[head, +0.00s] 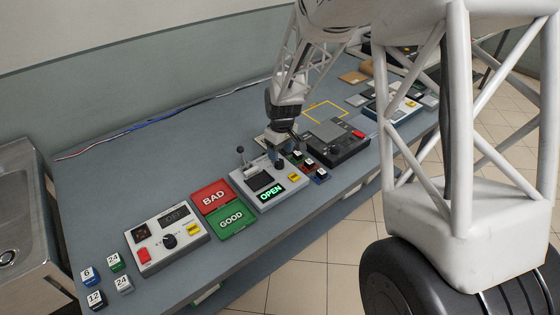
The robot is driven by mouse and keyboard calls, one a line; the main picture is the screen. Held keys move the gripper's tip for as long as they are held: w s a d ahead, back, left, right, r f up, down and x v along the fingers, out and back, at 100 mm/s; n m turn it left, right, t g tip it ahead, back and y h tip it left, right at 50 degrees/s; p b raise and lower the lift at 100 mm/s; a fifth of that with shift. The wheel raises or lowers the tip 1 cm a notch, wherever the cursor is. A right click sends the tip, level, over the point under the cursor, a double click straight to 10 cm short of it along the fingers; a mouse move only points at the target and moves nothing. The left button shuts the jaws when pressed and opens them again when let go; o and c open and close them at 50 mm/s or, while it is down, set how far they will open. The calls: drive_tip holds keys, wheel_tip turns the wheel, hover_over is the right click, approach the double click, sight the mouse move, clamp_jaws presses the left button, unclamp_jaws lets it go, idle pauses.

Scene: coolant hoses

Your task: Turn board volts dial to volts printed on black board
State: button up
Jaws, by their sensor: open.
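The light-grey supply box (160,241) stands at the near left of the bench. Its black round dial (169,242) sits on its top face; I cannot read where the dial points. Its dark display (175,216) seems to read OFF. At the bench's left corner are several number tags: a black one reads 12 (95,298), and a blue one reads 6 (88,275). A green one (115,262) and a pale one (123,284) both read 24. My gripper (278,152) is open over the far part of the grey OPEN box, well away from the dial.
The grey box with the lit OPEN sign (270,191) has an upright lever. Small coloured boards (302,157) lie beside it. Red BAD (212,196) and green GOOD (231,218) pads lie between the boxes. A dark-grey machine (336,137) stands farther right.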

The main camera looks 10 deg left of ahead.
sight(280, 161)
drive_tip(key=shift+f, duration=2.3)
drive_tip(key=c, duration=0.9)
